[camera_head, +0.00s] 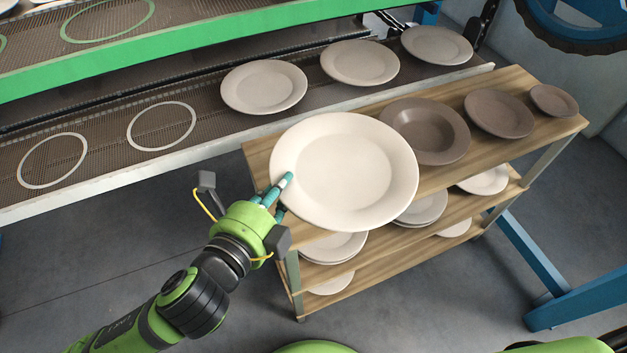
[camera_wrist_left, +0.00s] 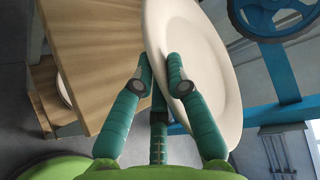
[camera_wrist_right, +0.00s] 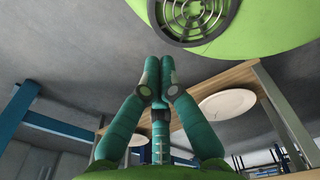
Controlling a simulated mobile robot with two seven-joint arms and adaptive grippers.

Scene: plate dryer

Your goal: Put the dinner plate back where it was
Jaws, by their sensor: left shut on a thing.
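A large cream dinner plate (camera_head: 345,170) is held by its left rim in my left gripper (camera_head: 283,188). In the head view it overlaps the near left part of the wooden rack's top shelf (camera_head: 460,165); whether it touches the shelf is unclear. In the left wrist view, the gripper (camera_wrist_left: 160,78) is shut on the edge of the plate (camera_wrist_left: 200,50), whose face is seen steeply edge-on. My right gripper shows only in the right wrist view (camera_wrist_right: 159,75); its fingers are together and empty, away from the plate.
A brown deep plate (camera_head: 431,130), a brown flat plate (camera_head: 499,113) and a small brown plate (camera_head: 553,100) stand on the top shelf. More plates (camera_head: 333,247) lie on lower shelves. The mesh conveyor behind holds cream plates (camera_head: 264,86) and empty ring marks (camera_head: 160,127).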

